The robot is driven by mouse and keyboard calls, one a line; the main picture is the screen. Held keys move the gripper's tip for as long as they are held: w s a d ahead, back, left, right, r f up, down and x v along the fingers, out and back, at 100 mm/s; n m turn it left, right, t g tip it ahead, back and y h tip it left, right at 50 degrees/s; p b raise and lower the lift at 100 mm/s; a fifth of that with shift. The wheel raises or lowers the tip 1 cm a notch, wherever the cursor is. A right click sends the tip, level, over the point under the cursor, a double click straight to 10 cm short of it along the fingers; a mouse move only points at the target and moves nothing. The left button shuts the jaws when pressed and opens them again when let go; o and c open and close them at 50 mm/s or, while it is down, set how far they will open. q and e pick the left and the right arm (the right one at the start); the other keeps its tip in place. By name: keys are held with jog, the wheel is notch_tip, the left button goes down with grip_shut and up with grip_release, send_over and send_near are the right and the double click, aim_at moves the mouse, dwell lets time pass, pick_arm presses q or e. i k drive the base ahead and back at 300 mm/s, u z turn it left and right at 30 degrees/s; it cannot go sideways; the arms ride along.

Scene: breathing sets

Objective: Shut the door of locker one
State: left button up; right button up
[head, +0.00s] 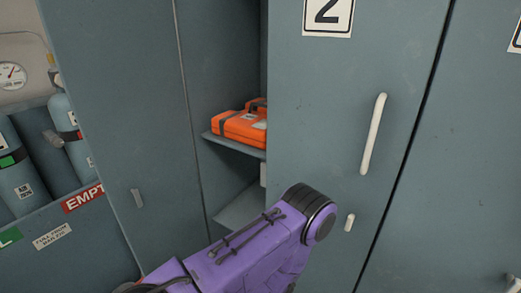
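The door of locker one (115,90) appears to be the grey-blue panel at the left, standing open with its inner face towards me. Its number is not visible. A small light latch piece (137,198) is on its lower part. The open locker (226,50) beside it shows an orange case (242,127) on a shelf (232,144). A purple arm link of mine crosses the bottom middle, in front of the locker's lower part. Neither gripper shows, and I cannot tell whether one touches the door.
The shut door of locker 2 (345,70), with a pale upright handle (373,134), is right of the opening. Another grey door (470,150) is farther right. Gas cylinders (20,165) stand at the left behind a panel with an EMPTY label (82,197), below a gauge (12,75).

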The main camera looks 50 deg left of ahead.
aim_at(117, 62)
jog(key=u, duration=1.35)
jog(key=k, duration=1.4)
jog(key=u, duration=0.85)
jog(key=i, duration=1.6)
jog(key=z, duration=0.35)
